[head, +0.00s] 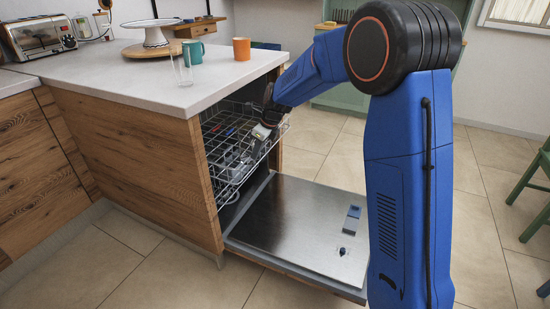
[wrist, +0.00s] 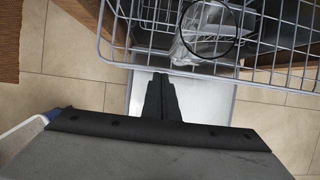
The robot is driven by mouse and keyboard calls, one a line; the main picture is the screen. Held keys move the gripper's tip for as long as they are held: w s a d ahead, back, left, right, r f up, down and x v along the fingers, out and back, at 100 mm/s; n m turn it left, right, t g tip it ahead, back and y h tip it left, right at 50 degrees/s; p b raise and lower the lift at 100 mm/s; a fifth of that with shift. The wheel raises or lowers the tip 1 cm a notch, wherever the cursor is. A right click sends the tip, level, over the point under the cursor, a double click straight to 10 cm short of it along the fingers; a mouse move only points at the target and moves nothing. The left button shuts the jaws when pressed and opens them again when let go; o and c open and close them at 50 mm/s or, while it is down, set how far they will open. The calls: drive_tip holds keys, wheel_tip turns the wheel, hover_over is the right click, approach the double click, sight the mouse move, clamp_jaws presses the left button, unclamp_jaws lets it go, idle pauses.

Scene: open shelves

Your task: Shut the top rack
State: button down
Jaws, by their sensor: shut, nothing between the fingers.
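The top rack (head: 228,163) of the dishwasher is a wire basket, pulled partly out past the counter's front. It holds several items, among them something glassy or clear. In the wrist view the rack (wrist: 260,78) crosses the top of the picture, with its front wires just beyond my fingertips. My gripper (head: 262,134) is at the rack's outer end in the head view. In the wrist view my gripper (wrist: 160,82) has its fingers together and empty. I cannot tell whether the fingertips touch the wire. The dishwasher door (head: 300,225) lies open and flat below the rack.
The counter (head: 150,85) above holds a teal mug (head: 193,52), an orange cup (head: 242,49), a clear glass (head: 182,72), a cake stand (head: 154,35) and a toaster (head: 40,38). A green chair (head: 535,190) stands at right. Tiled floor is clear around the door.

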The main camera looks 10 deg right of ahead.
drive_tip(key=w+a, duration=0.2)
drive_tip(key=a, duration=0.1)
drive_tip(key=w+a, duration=0.2)
drive_tip(key=a, duration=0.1)
drive_tip(key=w+a, duration=0.2)
drive_tip(key=a, duration=0.1)
drive_tip(key=shift+w+a, duration=0.25)
drive_tip(key=shift+w, duration=0.15)
